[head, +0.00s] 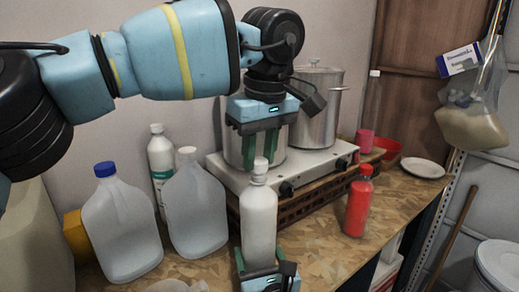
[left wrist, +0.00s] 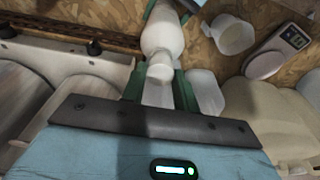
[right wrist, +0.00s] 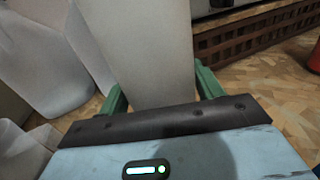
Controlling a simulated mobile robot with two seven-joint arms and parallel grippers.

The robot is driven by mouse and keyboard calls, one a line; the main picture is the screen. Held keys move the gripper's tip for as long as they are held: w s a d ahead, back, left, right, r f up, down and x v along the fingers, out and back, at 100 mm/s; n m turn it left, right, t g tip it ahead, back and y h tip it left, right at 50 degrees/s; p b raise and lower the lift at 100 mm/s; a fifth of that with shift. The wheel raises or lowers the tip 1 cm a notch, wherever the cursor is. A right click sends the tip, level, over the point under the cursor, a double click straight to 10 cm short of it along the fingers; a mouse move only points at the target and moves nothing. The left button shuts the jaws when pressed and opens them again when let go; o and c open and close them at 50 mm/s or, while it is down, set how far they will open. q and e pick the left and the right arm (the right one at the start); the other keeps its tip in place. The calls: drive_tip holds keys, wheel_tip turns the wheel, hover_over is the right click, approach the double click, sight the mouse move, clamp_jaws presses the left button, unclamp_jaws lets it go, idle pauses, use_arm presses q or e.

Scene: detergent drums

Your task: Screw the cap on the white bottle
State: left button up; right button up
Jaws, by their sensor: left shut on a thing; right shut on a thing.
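The white bottle (head: 259,225) stands upright at the front of the wooden counter. Its white cap (head: 260,166) sits at the top of the neck; I cannot tell how tightly it is seated. My left gripper (head: 261,160) points down from above, its green fingers shut on the cap. In the left wrist view the bottle (left wrist: 163,35) extends away beyond the fingers. My right gripper (head: 266,268) is low at the front, shut around the lower body of the bottle. In the right wrist view the bottle (right wrist: 152,50) fills the gap between the fingers.
A jug with a blue cap (head: 120,228) and a jug with a white cap (head: 196,212) stand left of the bottle. A stove (head: 310,165) with metal pots is behind. A red bottle (head: 358,206) stands to the right, with bare counter between.

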use_arm(q)
drive_tip(key=shift+f, duration=0.55)
idle(0.4)
use_arm(e)
drive_tip(key=c, duration=0.5)
use_arm(q)
drive_tip(key=m, duration=0.5)
drive_tip(key=shift+h, duration=0.4)
drive_tip(key=m, duration=0.3)
drive_tip(key=shift+a, duration=0.1)
drive_tip(key=m+h, duration=0.1)
drive_tip(key=m, duration=0.2)
drive_tip(key=shift+m, duration=0.3)
drive_tip(key=m, duration=0.4)
drive_tip(key=shift+m+h, duration=0.3)
drive_tip(key=o, duration=0.9)
drive_tip(key=shift+a, duration=0.1)
